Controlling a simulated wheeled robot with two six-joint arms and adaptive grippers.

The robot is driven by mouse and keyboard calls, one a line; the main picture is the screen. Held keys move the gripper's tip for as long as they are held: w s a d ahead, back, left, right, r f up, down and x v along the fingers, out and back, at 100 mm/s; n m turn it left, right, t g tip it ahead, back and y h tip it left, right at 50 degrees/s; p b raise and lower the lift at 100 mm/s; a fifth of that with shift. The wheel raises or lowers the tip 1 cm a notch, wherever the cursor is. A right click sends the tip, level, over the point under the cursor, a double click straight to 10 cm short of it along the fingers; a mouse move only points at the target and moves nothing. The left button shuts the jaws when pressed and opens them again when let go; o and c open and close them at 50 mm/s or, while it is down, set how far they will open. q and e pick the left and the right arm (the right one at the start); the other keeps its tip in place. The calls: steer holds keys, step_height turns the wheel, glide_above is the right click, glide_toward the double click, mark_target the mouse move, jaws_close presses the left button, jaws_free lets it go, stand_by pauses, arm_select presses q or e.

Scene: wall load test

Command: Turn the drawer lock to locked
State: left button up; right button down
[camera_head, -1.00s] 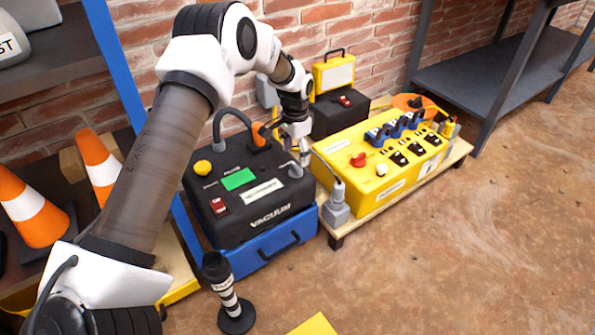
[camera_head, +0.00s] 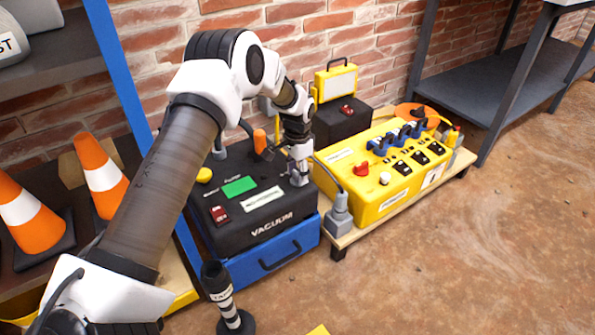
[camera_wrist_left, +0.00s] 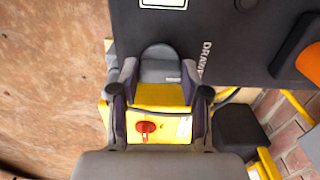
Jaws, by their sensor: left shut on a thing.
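The black vacuum unit (camera_head: 235,215) sits on a blue drawer base (camera_head: 275,255) with a dark handle. The drawer's front is shut. My left gripper (camera_head: 298,178) is at the right edge of the unit's top panel. In the left wrist view my left gripper (camera_wrist_left: 160,85) has its two fingers on either side of a grey rounded lock knob (camera_wrist_left: 160,68), shut on it. The panel beside the knob carries lettering that begins "DRAW" (camera_wrist_left: 206,58). In the head view the gripper covers the knob, so its lock position cannot be read. My right gripper is not in view.
A yellow power box (camera_head: 375,175) with a red knob stands close on the right, on a wooden pallet. A grey plug (camera_head: 339,212) stands between. Cones (camera_head: 100,175) stand left; a striped post (camera_head: 222,295) stands in front.

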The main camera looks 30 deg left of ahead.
arm_select(q)
steer(key=shift+r+n+p, duration=0.2)
steer(key=shift+n+p, duration=0.1)
steer(key=shift+p, duration=0.4)
steer(key=n+p, duration=0.5)
steer(key=p, duration=0.3)
steer(key=shift+n, duration=0.3)
steer(key=n+p, duration=0.2)
steer(key=shift+n, duration=0.3)
steer(key=n+p, duration=0.2)
steer(key=n, duration=0.2)
steer(key=shift+f+n+p, duration=0.1)
steer(key=shift+n+p, duration=0.2)
steer(key=shift+p, duration=0.1)
steer(key=n+p, duration=0.1)
steer(key=n, duration=0.3)
steer(key=shift+f, duration=0.1)
steer(key=shift+n, duration=0.4)
steer(key=o, duration=1.1)
steer(key=shift+o, duration=0.2)
